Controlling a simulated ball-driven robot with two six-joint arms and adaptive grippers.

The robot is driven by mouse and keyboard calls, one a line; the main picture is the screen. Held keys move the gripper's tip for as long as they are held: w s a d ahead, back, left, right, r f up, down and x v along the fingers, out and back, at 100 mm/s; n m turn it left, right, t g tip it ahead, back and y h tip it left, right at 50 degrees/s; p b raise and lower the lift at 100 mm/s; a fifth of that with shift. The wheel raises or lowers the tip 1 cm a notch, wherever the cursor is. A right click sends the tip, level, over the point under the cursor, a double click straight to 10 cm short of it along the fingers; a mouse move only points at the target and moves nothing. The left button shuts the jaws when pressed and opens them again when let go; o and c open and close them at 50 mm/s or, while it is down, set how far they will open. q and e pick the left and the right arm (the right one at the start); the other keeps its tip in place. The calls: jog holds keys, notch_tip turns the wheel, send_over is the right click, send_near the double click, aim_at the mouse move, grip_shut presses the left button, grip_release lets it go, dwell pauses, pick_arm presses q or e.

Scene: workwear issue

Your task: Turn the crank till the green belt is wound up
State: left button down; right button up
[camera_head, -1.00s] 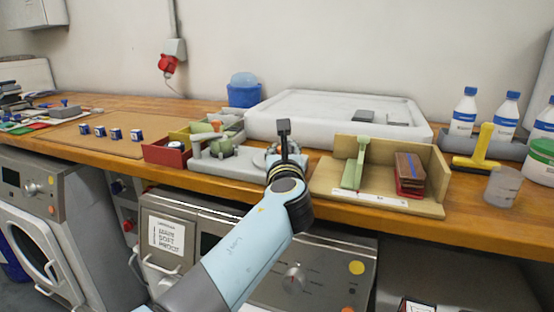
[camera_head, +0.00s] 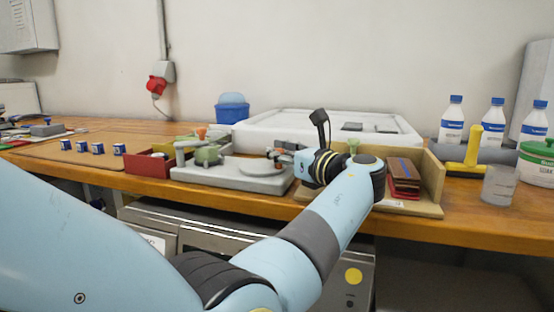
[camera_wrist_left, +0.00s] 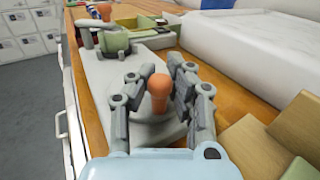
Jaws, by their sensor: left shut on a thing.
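The winder has a grey base plate (camera_head: 235,177) on the wooden bench, with a post and arm at its left. The green belt (camera_head: 208,156) shows as a small roll under that arm, and also in the wrist view (camera_wrist_left: 115,41). A round grey disc lies at the winder's right end, and the crank's orange knob (camera_wrist_left: 159,88) stands up there. My left gripper (camera_wrist_left: 160,92) is shut on the knob, one finger on each side. In the head view my left gripper (camera_head: 278,154) reaches the crank from the right. My right gripper is not in view.
A red box (camera_head: 152,165) stands left of the winder. A large white tray (camera_head: 255,133) lies behind. A wooden holder (camera_head: 433,180) with a dark red stack (camera_head: 404,175) is close on the right, partly behind my left arm. Bottles and a yellow tool (camera_head: 472,148) stand farther right.

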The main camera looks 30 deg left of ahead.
pick_arm(q)
jog(key=shift+d+f, duration=0.1)
jog(key=shift+f, duration=0.1)
jog(key=c, duration=1.1)
grip_release()
jog(key=shift+w+d+r, duration=0.1)
jog(key=shift+w+d, duration=0.05)
jog(key=shift+c, duration=0.2)
jog(key=shift+r, duration=0.15)
notch_tip(320, 180, up, 10)
jog(key=shift+f, duration=0.15)
jog(key=shift+a, duration=0.2)
